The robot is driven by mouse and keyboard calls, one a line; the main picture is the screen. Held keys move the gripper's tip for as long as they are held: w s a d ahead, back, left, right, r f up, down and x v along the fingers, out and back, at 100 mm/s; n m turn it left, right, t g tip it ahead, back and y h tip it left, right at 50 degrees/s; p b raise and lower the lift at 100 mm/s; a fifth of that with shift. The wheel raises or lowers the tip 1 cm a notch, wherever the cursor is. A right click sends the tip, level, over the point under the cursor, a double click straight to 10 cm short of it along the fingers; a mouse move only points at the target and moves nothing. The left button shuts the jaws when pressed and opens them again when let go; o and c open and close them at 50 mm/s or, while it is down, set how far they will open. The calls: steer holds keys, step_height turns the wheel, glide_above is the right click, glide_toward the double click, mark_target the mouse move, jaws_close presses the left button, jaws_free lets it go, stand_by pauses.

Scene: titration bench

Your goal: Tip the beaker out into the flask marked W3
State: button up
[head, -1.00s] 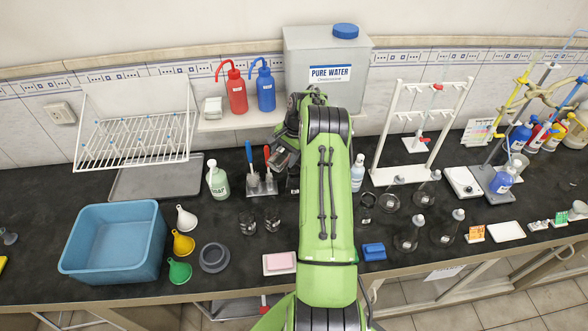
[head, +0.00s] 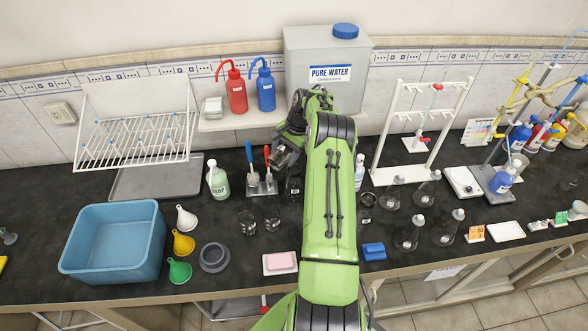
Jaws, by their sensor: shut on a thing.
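My gripper (head: 283,157) is at the end of the green arm, above the back of the bench near the brush stand. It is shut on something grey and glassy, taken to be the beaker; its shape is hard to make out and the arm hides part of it. Two small clear glass vessels, (head: 247,222) and (head: 272,218), stand on the bench in front. Several conical flasks stand right of the arm, among them a back flask (head: 427,192), a front flask (head: 408,234) and another front flask (head: 448,228). No W3 mark is legible on any.
A blue basin (head: 115,270), funnels (head: 183,243) and a green-labelled bottle (head: 218,180) are on the left. A white burette stand (head: 378,130) rises behind the flasks. A blue sponge (head: 374,251) lies near the front edge. The water container (head: 298,70) stands behind my arm.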

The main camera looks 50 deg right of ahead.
steer(key=shift+a+r+y, duration=0.15)
steer(key=shift+a+y, duration=0.1)
steer(key=shift+y, duration=0.25)
steer(key=shift+w, duration=0.1)
stand_by(0.3)
steer(key=shift+s+a+r+y, duration=0.1)
steer(key=shift+s+y, duration=0.2)
stand_by(0.6)
steer(key=shift+s, duration=0.1)
stand_by(1.6)
